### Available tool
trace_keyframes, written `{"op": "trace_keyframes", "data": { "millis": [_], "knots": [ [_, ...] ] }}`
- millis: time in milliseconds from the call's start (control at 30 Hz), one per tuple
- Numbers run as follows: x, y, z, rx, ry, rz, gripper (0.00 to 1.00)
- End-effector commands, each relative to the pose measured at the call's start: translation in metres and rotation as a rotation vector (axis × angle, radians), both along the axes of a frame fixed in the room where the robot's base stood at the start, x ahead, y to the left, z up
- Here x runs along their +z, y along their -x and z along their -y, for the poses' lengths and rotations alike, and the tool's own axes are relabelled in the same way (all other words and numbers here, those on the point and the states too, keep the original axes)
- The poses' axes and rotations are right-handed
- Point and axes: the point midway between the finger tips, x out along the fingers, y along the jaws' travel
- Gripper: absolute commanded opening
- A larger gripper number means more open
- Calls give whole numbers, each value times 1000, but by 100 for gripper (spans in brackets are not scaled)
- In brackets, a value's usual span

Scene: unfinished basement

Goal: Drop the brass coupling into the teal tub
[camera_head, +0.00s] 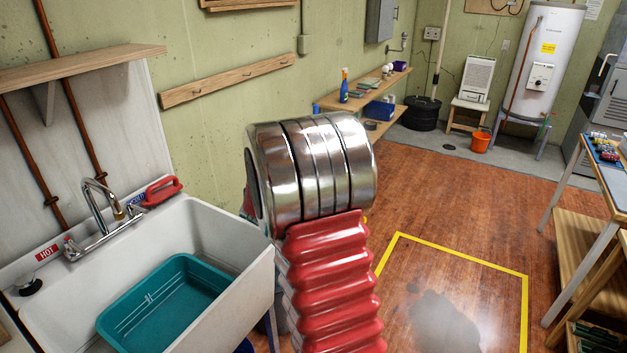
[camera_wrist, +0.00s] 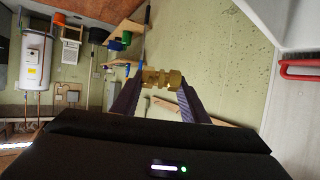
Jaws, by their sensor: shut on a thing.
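The brass coupling (camera_wrist: 161,78) is held between the two dark fingers of my gripper (camera_wrist: 163,82) in the wrist view. My gripper is shut on it, and a finger touches each end. The teal tub (camera_head: 168,308) sits inside the white sink at the lower left of the head view. The tub looks empty where I see it. In the head view my silver and red arm stands right of the sink, and my gripper and the coupling are hidden. The tub does not show in the wrist view.
The white sink (camera_head: 248,283) has a faucet (camera_head: 100,205) at its back and a red-handled thing (camera_head: 162,191) on its rear rim. A wooden shelf (camera_head: 80,68) juts out above it. A workbench (camera_head: 600,175) stands at right; the floor between is open.

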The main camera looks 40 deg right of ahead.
Motion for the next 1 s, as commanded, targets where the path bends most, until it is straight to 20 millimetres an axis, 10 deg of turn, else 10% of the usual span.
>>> {"op": "trace_keyframes", "data": {
  "millis": [333, 700, 1000],
  "knots": [
    [-8, -24, -146, 314, 1, -2, 17],
    [-26, -7, -298, 641, 0, -2, 17],
    [-35, 14, -358, 777, -1, 0, 17]
  ]
}}
